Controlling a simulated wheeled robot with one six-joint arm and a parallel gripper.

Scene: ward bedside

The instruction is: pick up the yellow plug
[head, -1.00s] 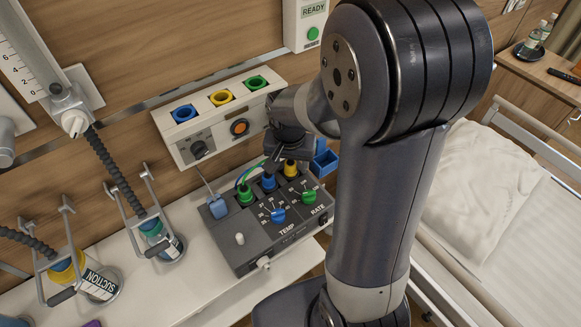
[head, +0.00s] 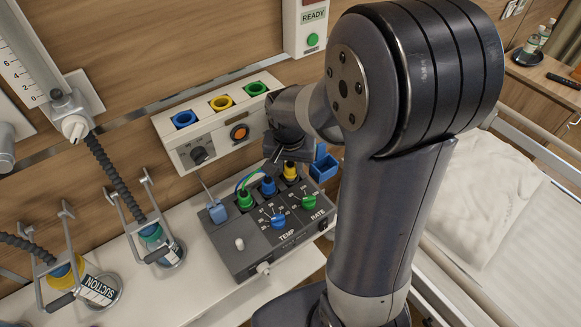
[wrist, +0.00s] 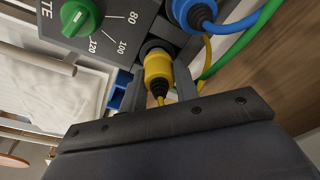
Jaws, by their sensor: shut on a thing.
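The yellow plug (head: 290,171) stands at the right end of a row of plugs on the dark control box (head: 240,268). In the wrist view the yellow plug (wrist: 157,70) sits at a dark round socket, with its yellow cable curving away. My gripper (wrist: 158,92) has one finger on each side of the plug and is shut on it. In the head view my gripper (head: 287,158) is over the back of the box, its fingertips partly hidden by my own arm. I cannot tell whether the plug is fully seated.
A blue plug (head: 268,185) and a green plug (head: 245,198) stand close to the left. Blue and green cables run behind. A wall panel (head: 172,153) with blue, yellow and green sockets is above. A small blue bin (head: 324,166) is close on the right.

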